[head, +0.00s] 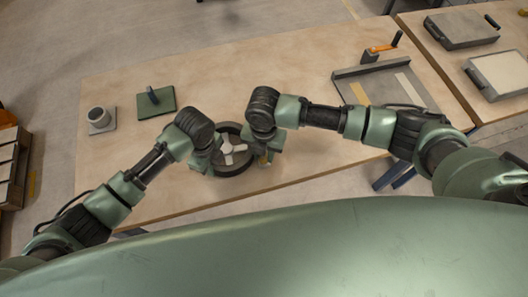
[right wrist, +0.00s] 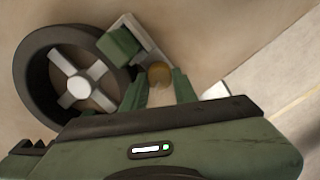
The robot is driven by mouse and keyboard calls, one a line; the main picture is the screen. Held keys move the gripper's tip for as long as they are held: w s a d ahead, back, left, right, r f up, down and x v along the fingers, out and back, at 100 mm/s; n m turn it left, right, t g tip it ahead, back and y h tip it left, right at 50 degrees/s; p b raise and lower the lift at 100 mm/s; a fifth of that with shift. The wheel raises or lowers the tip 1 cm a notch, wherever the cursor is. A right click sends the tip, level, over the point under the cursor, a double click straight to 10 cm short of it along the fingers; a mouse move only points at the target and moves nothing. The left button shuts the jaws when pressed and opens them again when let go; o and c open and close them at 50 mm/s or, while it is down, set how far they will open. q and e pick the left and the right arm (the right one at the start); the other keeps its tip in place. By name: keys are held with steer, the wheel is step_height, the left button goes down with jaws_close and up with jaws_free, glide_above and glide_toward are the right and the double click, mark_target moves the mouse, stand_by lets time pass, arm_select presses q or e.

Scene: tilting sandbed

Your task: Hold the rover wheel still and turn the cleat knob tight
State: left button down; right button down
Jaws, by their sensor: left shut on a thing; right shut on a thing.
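The rover wheel (head: 228,149) lies flat near the table's front edge, with a dark rim and pale spokes. In the right wrist view the wheel (right wrist: 79,87) fills the left side. My left gripper (head: 212,155) is at the wheel's left side, shut on its rim; its fingertips are mostly hidden by the arm. My right gripper (head: 265,158) is at the wheel's right side. In the right wrist view the brass-coloured cleat knob (right wrist: 159,74) sits between its two green fingers, which are shut on it. A green block (right wrist: 120,46) on a pale bracket stands between knob and wheel.
A grey cup-like part (head: 99,118) and a green plate with a dark handle (head: 155,101) stand at the left. The table's middle back is clear.

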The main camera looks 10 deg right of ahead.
steer(key=shift+w+m, duration=0.1)
steer(key=shift+m, duration=1.5)
steer(key=c, duration=1.1)
jaws_free()
